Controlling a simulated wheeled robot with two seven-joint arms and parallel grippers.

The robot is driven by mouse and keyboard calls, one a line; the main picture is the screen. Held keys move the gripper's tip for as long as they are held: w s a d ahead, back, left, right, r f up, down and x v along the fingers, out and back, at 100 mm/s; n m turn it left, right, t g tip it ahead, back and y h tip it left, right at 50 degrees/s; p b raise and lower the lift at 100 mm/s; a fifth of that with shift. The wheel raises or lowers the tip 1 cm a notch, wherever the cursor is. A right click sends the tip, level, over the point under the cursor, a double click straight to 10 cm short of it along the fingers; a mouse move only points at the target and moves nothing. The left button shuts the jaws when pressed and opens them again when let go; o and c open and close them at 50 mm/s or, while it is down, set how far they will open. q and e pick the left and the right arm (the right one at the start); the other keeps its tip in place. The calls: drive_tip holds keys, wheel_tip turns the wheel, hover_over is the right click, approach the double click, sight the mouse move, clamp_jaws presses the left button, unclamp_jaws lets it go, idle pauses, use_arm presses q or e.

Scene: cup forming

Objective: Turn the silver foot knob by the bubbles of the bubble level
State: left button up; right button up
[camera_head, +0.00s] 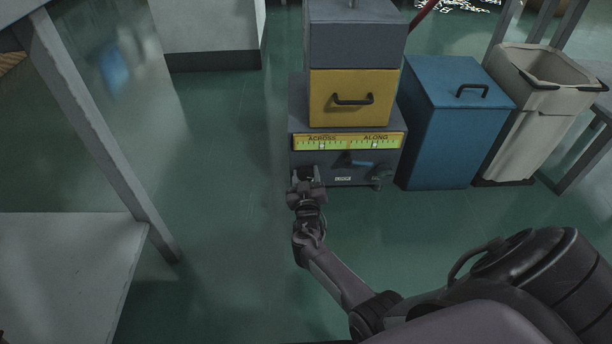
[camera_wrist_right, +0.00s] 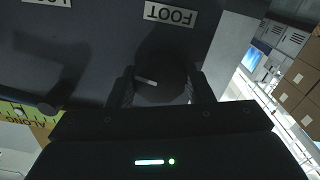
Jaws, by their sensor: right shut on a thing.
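My right gripper (camera_head: 306,180) is at the lower left front of the grey cabinet (camera_head: 298,120). In the wrist view its fingers (camera_wrist_right: 162,88) are shut on a round dark knob (camera_wrist_right: 160,75) with a pale pointer line, below an upside-down FOOT label (camera_wrist_right: 170,15). The knob looks dark rather than silver in this light. The bubble level (camera_head: 348,142) is a yellow strip with green vials marked ACROSS and ALONG. The ACROSS bubble (camera_head: 321,146) and ALONG bubble (camera_head: 375,145) both look near mid-vial. My left gripper is out of view.
A blue lever (camera_head: 362,163) and a dark knob (camera_head: 382,172) are on the cabinet front. A yellow drawer (camera_head: 352,98) is above the level. A blue bin (camera_head: 440,140) and a pale bin (camera_head: 535,120) stand right. A grey table (camera_head: 65,270) is left; green floor between is clear.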

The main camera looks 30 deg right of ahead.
drive_tip(key=shift+r+n, duration=0.1)
drive_tip(key=shift+n, duration=0.7)
drive_tip(key=o, duration=1)
drive_tip(key=shift+s+p, duration=0.1)
drive_tip(key=shift+p, duration=0.2)
